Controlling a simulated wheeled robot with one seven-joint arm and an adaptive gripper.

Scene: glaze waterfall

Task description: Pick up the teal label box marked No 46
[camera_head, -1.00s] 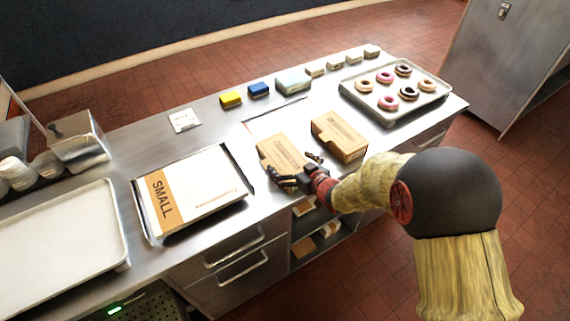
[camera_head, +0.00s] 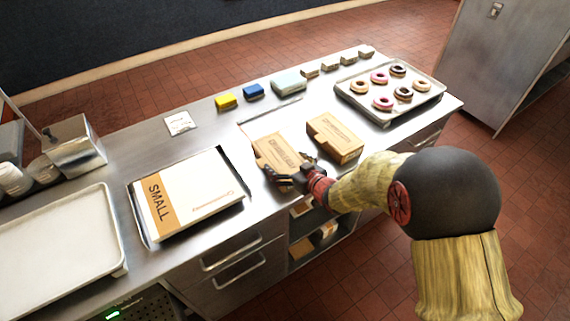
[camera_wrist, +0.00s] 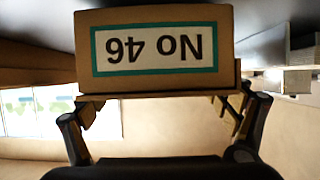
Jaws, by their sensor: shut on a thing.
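A brown cardboard box with a teal-bordered label reading No 46 (camera_wrist: 156,50) fills the upper middle of the wrist view, its label upside down there. In the head view it appears to be the left of two brown boxes on the steel counter (camera_head: 279,150); its label is hidden there. My gripper (camera_head: 288,170) is at the front of this box, and its fingers also show in the wrist view (camera_wrist: 163,112), shut on the box from both sides. I cannot tell any lift off the counter.
Another brown box (camera_head: 335,138) stands close to the right. A tray of doughnuts (camera_head: 438,93) is at the far right. A box marked SMALL (camera_head: 190,195) lies to the left. Small yellow (camera_head: 226,101) and blue (camera_head: 253,91) items line the back.

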